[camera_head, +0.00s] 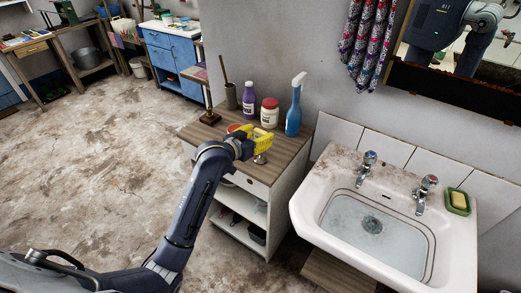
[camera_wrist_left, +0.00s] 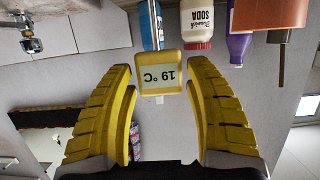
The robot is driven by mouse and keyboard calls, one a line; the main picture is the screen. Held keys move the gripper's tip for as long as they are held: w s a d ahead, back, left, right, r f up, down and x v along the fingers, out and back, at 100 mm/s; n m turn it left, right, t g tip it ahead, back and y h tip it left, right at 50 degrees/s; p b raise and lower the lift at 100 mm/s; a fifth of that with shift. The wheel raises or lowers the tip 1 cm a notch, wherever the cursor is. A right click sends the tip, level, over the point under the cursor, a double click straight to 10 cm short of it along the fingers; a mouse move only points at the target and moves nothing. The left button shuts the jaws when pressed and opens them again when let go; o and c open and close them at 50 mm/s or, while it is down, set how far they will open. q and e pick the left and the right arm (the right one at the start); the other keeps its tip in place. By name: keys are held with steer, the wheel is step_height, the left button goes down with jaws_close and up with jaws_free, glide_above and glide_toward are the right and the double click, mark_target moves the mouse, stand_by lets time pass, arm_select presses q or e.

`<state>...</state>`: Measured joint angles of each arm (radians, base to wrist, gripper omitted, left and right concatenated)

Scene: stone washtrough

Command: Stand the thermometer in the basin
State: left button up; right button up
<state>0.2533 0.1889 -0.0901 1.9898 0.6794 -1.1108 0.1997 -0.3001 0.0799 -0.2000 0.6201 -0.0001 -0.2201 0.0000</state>
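In the head view, a small silvery round piece shows just below the fingers. The white basin (camera_head: 310,218) at the right holds clear water over a drain. My right gripper is not in view.
On the cabinet top (camera_head: 205,131) stand a purple bottle (camera_head: 250,99), a white soda jar with red lid (camera_head: 269,113) and a blue spray bottle (camera_head: 294,120). Two taps (camera_head: 366,167) and a green soap dish (camera_head: 458,203) edge the basin. A mirror hangs above.

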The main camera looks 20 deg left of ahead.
arm_select(q)
jaws_close()
stand_by(0.3)
